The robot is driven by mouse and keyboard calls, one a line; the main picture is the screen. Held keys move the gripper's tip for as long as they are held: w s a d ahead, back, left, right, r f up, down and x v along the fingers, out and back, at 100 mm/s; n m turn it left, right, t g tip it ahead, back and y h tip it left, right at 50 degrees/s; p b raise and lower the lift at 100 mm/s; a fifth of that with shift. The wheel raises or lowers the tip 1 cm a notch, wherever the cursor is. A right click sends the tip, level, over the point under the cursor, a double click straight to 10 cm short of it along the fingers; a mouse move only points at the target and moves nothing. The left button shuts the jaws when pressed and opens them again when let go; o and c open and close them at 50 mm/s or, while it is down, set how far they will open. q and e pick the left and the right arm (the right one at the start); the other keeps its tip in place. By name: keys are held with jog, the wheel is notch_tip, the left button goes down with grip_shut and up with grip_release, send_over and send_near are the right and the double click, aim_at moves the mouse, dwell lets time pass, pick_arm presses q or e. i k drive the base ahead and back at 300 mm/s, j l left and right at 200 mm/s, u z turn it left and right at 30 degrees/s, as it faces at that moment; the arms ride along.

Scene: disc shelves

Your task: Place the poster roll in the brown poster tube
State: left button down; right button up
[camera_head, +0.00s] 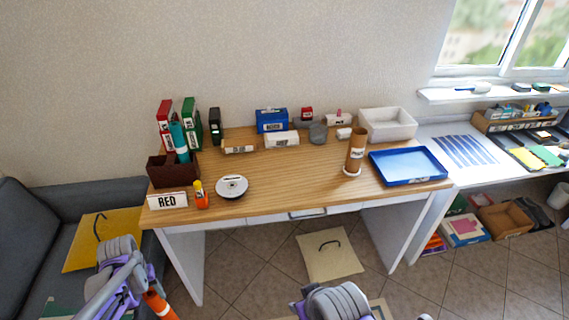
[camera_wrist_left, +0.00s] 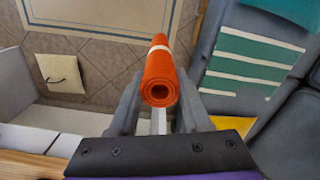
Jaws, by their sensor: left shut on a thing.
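The poster roll (camera_head: 161,306) is orange with a pale band around it. My left gripper (camera_head: 150,293) is shut on it, low at the left of the head view, in front of the desk and below its top. In the left wrist view the roll (camera_wrist_left: 160,75) lies between the two fingers (camera_wrist_left: 158,100), one spiral end facing the camera. The brown poster tube (camera_head: 356,151) stands upright on the desk, right of the middle, with a pale label and a white base. It is well apart from my left gripper. Of my right arm only a link shows; its gripper is out of view.
A blue tray (camera_head: 408,166) lies right of the tube, a white bin (camera_head: 388,125) behind it. A disc stack (camera_head: 232,187), an orange cup (camera_head: 201,200), a RED sign (camera_head: 168,201) and a dark brown box (camera_head: 172,170) stand at left. The desk's middle is clear.

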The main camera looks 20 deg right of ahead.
aim_at(352, 168)
jog(key=z, duration=1.25)
jog(key=i+l+z, duration=0.35)
jog(key=i+l, duration=0.2)
jog(key=l, duration=0.15)
